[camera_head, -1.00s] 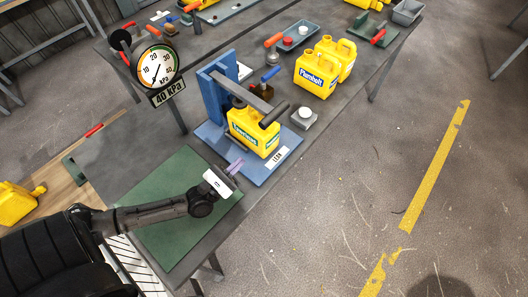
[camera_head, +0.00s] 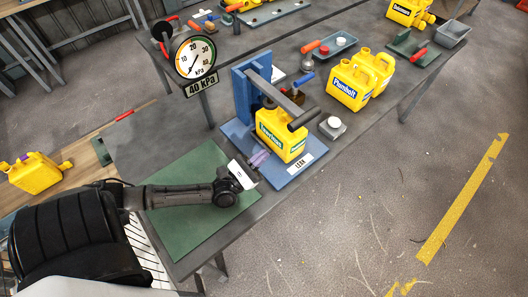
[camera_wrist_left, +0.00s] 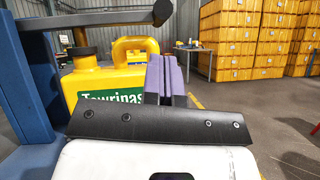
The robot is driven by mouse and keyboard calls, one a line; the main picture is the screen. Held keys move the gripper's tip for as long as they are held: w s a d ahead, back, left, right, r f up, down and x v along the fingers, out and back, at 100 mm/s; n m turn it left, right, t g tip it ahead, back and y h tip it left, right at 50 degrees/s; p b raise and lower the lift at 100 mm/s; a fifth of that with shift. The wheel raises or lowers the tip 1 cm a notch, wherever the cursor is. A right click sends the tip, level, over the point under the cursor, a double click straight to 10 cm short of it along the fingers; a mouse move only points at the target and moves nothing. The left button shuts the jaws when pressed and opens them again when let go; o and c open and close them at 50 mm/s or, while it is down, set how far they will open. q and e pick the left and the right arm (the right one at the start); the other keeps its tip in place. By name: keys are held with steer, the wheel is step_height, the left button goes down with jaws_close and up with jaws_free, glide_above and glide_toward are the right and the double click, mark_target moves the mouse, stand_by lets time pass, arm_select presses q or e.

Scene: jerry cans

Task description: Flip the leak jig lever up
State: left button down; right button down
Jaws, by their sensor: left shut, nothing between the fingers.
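The blue leak jig (camera_head: 243,95) stands on the table with its base plate marked LEAK. Its grey lever arm (camera_head: 277,95) slopes down over a yellow jerry can (camera_head: 268,127) and ends in a dark cylindrical handle (camera_head: 304,119). In the left wrist view the can (camera_wrist_left: 90,80), the lever bar (camera_wrist_left: 110,18) and its handle (camera_wrist_left: 162,12) lie ahead and above. My left gripper (camera_head: 260,158) is shut and empty, with purple fingers, low in front of the can and below the lever. Its fingers (camera_wrist_left: 167,78) overlap the can in the wrist view; contact cannot be told.
A pressure gauge (camera_head: 196,57) with a 40 kPa sign stands left of the jig. Yellow cans (camera_head: 347,86) and a small grey block with a white knob (camera_head: 333,126) stand to its right. A green mat (camera_head: 190,215) lies bare under my left arm.

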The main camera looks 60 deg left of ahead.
arm_select(q)
steer(key=x, duration=0.8)
steer(key=shift+p, duration=0.35)
steer(key=shift+d, duration=0.1)
